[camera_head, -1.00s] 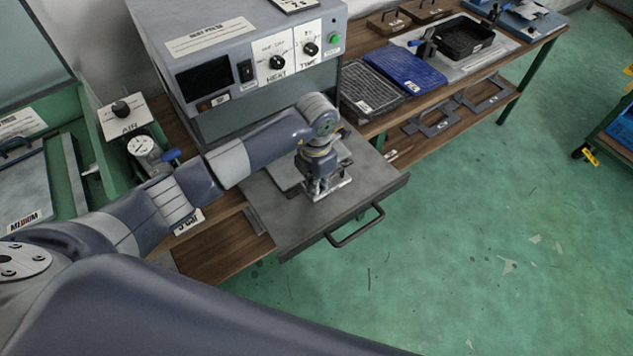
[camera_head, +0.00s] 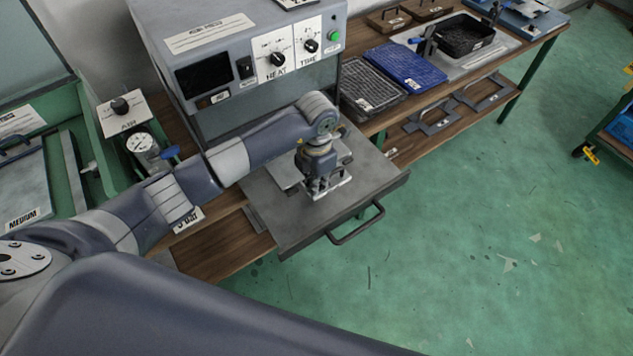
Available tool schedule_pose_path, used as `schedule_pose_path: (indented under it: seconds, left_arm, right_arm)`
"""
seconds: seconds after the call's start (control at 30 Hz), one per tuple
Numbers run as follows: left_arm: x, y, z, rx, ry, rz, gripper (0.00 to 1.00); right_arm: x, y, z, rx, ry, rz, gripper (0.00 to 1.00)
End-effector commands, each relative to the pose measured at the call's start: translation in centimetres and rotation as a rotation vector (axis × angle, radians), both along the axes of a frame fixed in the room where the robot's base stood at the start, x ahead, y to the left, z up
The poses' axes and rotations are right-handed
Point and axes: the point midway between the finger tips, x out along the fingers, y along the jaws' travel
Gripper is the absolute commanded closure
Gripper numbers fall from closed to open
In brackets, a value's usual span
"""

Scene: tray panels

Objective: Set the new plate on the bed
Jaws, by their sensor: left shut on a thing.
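The bed (camera_head: 283,225) is a flat grey drawer-like platform with a handle at its front, pulled out below the heat press. A light metal plate (camera_head: 344,187) is at the middle of the bed, partly hidden under my left gripper. My left gripper (camera_head: 322,190) points down and is shut on this plate. I cannot tell whether the plate rests flat on the bed or is slightly above it. My right gripper is not in view.
The heat press (camera_head: 215,60) with its knobs stands behind the bed. A black tray (camera_head: 368,92) and a blue tray (camera_head: 405,66) lie on the wooden bench at right. A gauge (camera_head: 142,144) stands at left.

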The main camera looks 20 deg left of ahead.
Motion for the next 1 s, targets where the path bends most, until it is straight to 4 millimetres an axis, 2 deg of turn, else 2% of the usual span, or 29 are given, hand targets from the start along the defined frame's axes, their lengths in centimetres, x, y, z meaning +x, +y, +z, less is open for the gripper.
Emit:
schedule_pose_path:
  seconds: [0.27,0.3,0.37,0.47,0.8,0.87,1.0]
  left_arm:
    - [0.2,0.0,0.2,0.0,-0.005,0.0,1.0]
    - [0.2,0.0,0.2,0.0,-0.005,0.0,0.88]
    - [0.2,0.0,0.2,0.0,-0.005,0.0,0.74]
    - [0.1,0.0,0.2,-0.001,-0.004,0.0,0.68]
    - [-0.1,0.0,0.0,0.001,0.003,0.0,0.68]
    - [0.0,0.0,0.4,0.001,0.001,0.0,0.68]
    - [0.1,0.0,2.4,0.0,-0.004,-0.002,0.68]
  right_arm:
    - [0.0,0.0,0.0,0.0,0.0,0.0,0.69]
    - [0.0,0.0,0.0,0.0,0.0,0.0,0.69]
    - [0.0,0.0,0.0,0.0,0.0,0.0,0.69]
    - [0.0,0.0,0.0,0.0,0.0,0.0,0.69]
    - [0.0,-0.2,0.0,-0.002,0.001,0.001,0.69]
    - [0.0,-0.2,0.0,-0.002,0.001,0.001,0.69]
    - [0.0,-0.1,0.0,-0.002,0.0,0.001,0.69]
